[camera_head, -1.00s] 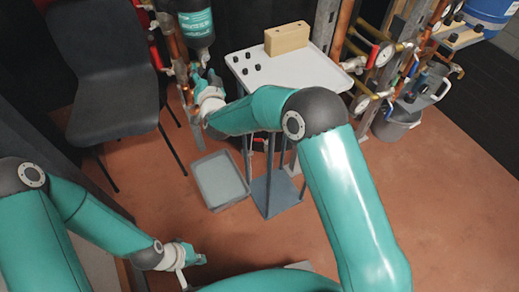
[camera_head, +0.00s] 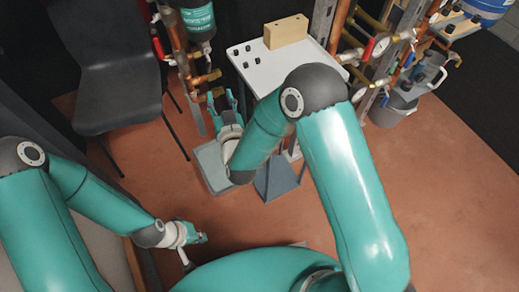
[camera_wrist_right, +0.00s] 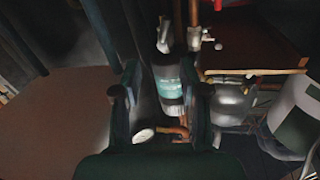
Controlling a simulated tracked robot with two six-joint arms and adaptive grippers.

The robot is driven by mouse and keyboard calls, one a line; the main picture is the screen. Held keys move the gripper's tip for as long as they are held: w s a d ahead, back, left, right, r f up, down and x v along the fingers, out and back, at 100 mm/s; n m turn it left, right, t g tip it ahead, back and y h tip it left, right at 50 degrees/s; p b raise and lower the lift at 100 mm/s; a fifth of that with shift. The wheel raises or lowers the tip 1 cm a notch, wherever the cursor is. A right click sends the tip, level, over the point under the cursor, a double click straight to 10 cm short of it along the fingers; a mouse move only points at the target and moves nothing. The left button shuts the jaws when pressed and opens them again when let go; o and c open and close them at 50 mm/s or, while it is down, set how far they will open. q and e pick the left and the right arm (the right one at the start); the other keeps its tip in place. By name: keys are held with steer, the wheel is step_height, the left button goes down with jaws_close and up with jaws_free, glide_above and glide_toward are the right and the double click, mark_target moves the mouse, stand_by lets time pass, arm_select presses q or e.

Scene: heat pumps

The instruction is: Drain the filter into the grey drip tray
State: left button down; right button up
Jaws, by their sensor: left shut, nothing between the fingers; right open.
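The filter (camera_head: 198,22) is a dark upright vessel with a teal label, mounted on the pipework at the top of the head view. In the right wrist view the filter (camera_wrist_right: 170,85) shows between the fingers, farther off. Brass fittings (camera_head: 208,78) sit below it. The grey drip tray (camera_head: 213,172) lies on the floor below the pipework, partly hidden by my right gripper. My right gripper (camera_head: 226,104) is open and empty, above the tray and below the filter. My left gripper (camera_head: 200,239) is shut and empty, low in the head view, away from the filter.
A white-topped table (camera_head: 265,72) with a wooden block (camera_head: 286,31) and small black pieces stands right of the filter. A black chair (camera_head: 115,75) stands left. A grey bucket (camera_head: 393,108) sits beneath pipework with gauges. The floor (camera_head: 440,190) at right is clear.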

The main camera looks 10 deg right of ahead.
steer(key=s+d+f+g+p, duration=0.4)
steer(key=s+g+p, duration=0.1)
steer(key=s+p, duration=0.1)
steer(key=s+d+f+g+y+p, duration=0.1)
steer(key=s+d+f+g+p, duration=0.2)
steer(key=s+g+p, duration=0.2)
steer(key=s+p, duration=0.1)
steer(key=s, duration=0.2)
steer(key=shift+d+f+g, duration=0.3)
steer(key=shift+d+f, duration=0.05)
steer(key=shift+f, duration=0.05)
